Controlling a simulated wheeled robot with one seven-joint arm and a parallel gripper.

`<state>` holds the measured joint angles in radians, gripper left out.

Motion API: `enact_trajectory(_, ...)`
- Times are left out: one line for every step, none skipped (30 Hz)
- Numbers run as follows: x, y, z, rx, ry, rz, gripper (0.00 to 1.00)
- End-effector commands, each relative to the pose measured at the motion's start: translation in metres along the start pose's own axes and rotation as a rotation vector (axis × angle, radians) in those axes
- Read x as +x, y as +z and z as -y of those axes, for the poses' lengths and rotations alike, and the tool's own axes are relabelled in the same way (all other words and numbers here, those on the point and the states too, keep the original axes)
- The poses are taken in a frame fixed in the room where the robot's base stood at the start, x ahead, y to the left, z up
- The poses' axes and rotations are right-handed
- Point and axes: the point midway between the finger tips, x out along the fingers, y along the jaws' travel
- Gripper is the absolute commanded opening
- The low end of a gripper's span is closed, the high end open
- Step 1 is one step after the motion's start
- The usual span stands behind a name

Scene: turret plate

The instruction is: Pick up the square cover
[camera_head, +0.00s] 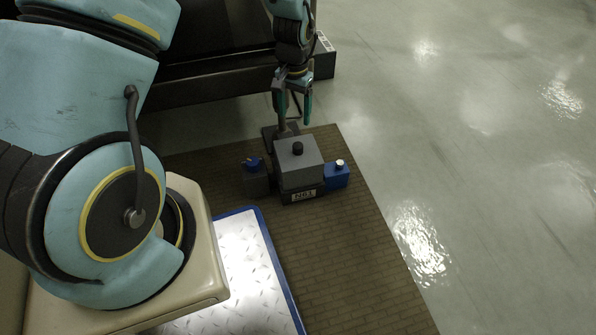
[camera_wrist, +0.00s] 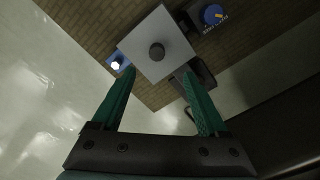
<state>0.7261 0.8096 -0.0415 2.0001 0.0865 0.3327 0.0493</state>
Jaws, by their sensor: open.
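The square cover (camera_head: 298,155) is a grey plate-like block with a dark round knob (camera_head: 297,148) on top. It sits on a darker base with a white label (camera_head: 304,195). In the wrist view the cover (camera_wrist: 150,32) is at the top centre, its knob (camera_wrist: 157,51) beyond my fingertips. My gripper (camera_head: 293,106) is open and empty, behind and above the cover in the head view. In the wrist view its two green fingers (camera_wrist: 158,76) are spread apart, with the cover's near corner between their tips in the picture. I see no contact with the knob.
A blue block with a pale knob (camera_head: 340,164) stands right of the cover. A dark block with a blue top (camera_head: 253,164) stands left. All stand on a brick-patterned surface (camera_head: 340,260). A blue-edged metal plate (camera_head: 250,270) lies in front. Open floor is to the right.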

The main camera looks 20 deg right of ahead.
Motion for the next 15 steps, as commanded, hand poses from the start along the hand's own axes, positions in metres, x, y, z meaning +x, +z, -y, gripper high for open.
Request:
enact_trajectory(0.014, -0.002, -0.004, 0.011, 0.001, 0.002, 0.77)
enact_trajectory(0.016, -0.003, -0.006, 0.015, 0.001, 0.002, 0.77)
enact_trajectory(0.019, -0.003, -0.007, 0.018, 0.001, 0.003, 0.77)
enact_trajectory(0.021, -0.004, -0.008, 0.020, 0.001, 0.003, 0.77)
enact_trajectory(0.024, -0.004, -0.008, 0.022, 0.001, 0.003, 0.77)
enact_trajectory(0.027, -0.004, -0.009, 0.022, 0.001, 0.004, 0.77)
enact_trajectory(0.030, -0.004, -0.009, 0.022, 0.001, 0.005, 0.77)
enact_trajectory(0.034, -0.004, -0.009, 0.022, 0.001, 0.005, 0.77)
enact_trajectory(0.040, -0.003, -0.008, 0.022, 0.001, 0.005, 0.77)
enact_trajectory(0.045, -0.003, -0.008, 0.022, 0.001, 0.005, 0.77)
enact_trajectory(0.050, -0.003, -0.008, 0.022, 0.001, 0.005, 0.77)
enact_trajectory(0.057, -0.003, -0.008, 0.022, 0.001, 0.006, 0.77)
enact_trajectory(0.062, -0.003, -0.008, 0.022, 0.001, 0.006, 0.77)
enact_trajectory(0.066, -0.003, -0.008, 0.022, 0.001, 0.006, 0.77)
enact_trajectory(0.070, -0.004, -0.008, 0.022, 0.001, 0.004, 0.77)
